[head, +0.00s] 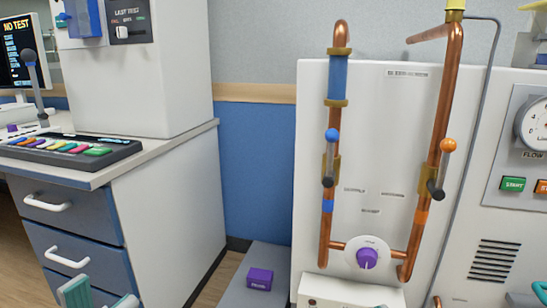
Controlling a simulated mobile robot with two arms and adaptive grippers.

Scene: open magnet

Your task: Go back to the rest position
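My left gripper (100,295) shows at the bottom left edge. Its two teal fingertips stand apart with a gap between them, and nothing shows in the gap. It is in front of the blue drawers of the desk (160,200). My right gripper (530,297) shows only as a bit of teal at the bottom right corner, in front of the white machine panel (385,130). The rest of it is cut off by the frame, so its opening is hidden.
Copper pipes with a blue-knobbed lever (331,136) and an orange-knobbed lever (447,146) stand out from the panel. A purple dial (367,258) sits low between them. A purple box (260,279) rests on a low grey step. A keyboard (70,149) lies on the desk.

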